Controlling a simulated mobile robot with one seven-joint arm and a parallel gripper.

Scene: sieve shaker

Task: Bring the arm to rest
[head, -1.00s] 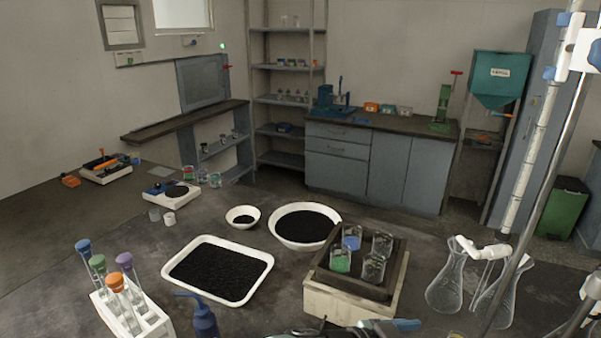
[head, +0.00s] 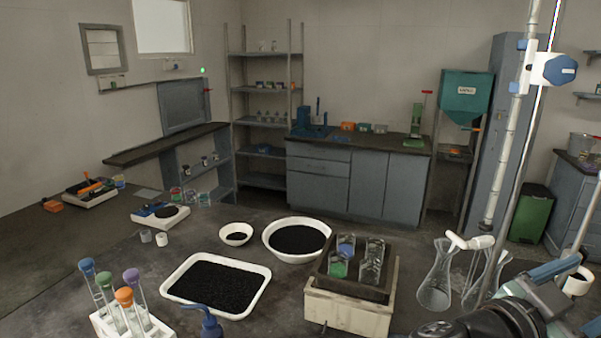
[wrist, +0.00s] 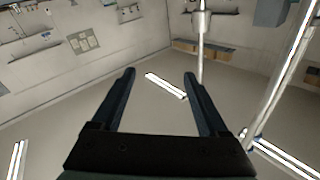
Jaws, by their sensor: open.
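My gripper (wrist: 160,85) shows in the wrist view with its two dark fingers spread apart. Nothing is between them, and the room's walls and ceiling lie beyond. In the head view my arm enters at the lower right, in front of the bench. The fingertips cannot be made out there.
A metal stand rod (head: 524,150) rises at the right beside glass flasks (head: 437,275). A shaker box (head: 352,308) carries several beakers. A white tray (head: 215,312) and a white basin (head: 270,245) hold black grains. A test tube rack (head: 125,325) stands front left.

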